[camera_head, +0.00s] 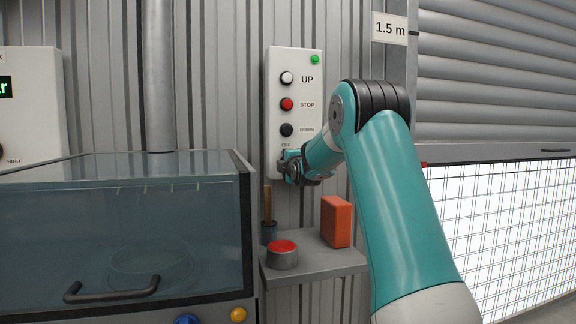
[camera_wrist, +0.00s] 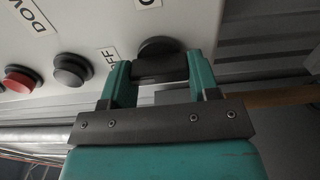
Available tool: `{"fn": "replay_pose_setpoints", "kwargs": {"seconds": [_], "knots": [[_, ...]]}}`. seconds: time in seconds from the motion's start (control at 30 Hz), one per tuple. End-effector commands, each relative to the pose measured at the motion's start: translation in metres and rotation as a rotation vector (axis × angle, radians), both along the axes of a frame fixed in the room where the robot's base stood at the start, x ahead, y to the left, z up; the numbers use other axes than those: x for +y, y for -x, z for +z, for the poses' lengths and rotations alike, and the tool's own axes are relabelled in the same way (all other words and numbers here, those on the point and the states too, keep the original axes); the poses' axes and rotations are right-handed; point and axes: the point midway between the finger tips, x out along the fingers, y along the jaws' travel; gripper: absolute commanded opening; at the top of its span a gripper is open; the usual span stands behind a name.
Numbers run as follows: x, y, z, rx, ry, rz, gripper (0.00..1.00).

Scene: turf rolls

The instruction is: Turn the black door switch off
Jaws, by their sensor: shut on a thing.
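The black door switch (camera_wrist: 158,46) is a dark round knob on a pale control panel (camera_head: 295,75), below the UP, STOP and DOWN buttons. My gripper (camera_wrist: 160,68) has a finger on either side of the knob and is shut on it. In the head view my gripper (camera_head: 291,167) is at the panel's lower end and hides the knob. An OFF label (camera_wrist: 109,55) is beside the knob in the wrist view; another label is cut off at the top edge. Which way the knob points cannot be told.
A green lamp (camera_head: 315,59) is on the panel. Below, a grey shelf (camera_head: 312,262) holds a red-topped can (camera_head: 283,254), an orange block (camera_head: 336,221) and a wooden-handled tool (camera_head: 268,205). A glass-lidded machine (camera_head: 120,230) stands left; a roller shutter (camera_head: 495,80) hangs right.

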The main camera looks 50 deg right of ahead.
Motion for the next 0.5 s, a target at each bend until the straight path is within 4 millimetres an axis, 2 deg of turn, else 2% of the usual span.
{"fn": "replay_pose_setpoints", "kwargs": {"seconds": [0.17,0.2,0.3,0.5], "knots": [[0.0000,0.0000,-0.0001,0.002,0.003,0.000,0.32],[0.0000,0.0000,-0.0001,0.002,0.003,0.000,0.58],[0.0000,0.0000,-0.0002,0.002,0.001,0.000,0.81],[0.0000,0.0000,-0.0002,0.001,0.001,0.000,0.81]]}}
